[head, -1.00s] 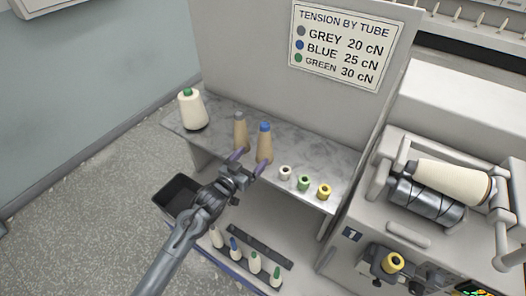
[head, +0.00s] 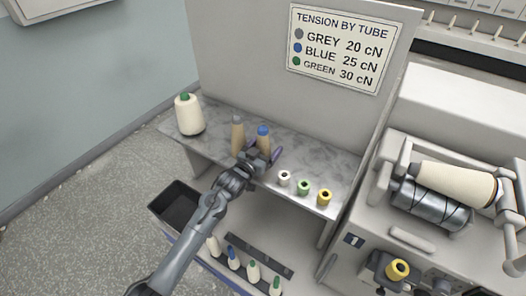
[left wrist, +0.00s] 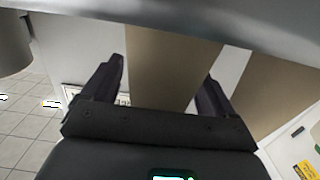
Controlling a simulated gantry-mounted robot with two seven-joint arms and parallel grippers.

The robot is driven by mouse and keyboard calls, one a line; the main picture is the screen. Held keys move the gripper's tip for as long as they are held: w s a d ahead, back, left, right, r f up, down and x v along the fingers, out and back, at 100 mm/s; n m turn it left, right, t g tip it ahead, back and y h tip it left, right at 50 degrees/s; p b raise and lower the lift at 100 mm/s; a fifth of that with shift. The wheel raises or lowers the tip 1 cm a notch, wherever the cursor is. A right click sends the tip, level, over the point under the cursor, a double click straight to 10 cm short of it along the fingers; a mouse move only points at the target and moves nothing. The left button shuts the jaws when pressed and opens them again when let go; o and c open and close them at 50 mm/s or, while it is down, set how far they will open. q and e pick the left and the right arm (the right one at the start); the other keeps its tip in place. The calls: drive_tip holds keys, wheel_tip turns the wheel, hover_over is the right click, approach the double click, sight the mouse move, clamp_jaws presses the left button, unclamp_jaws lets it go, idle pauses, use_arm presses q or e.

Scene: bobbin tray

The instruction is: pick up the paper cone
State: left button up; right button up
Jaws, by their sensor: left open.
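Two tan paper cones stand upright on the grey shelf (head: 325,160), one with a grey tip (head: 238,136) and one with a blue tip (head: 263,132). My left gripper (head: 260,154) is open at the blue-tipped cone and hides its lower part in the head view. In the left wrist view, which looks upside down, a tan cone (left wrist: 168,70) stands between my two open fingers (left wrist: 160,95), with gaps on both sides. The other tan cone (left wrist: 275,85) is outside the fingers, at the right. My right gripper is out of view.
A large cream yarn cone (head: 189,115) stands at the shelf's left end. White (head: 284,178), green (head: 304,187) and yellow (head: 324,197) bobbins stand at its right front. A dark bin (head: 178,205) and several small cones are below. A winding machine (head: 415,238) is at the right.

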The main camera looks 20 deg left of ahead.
use_arm(q)
drive_tip(key=shift+c, duration=0.4)
drive_tip(key=c, duration=1)
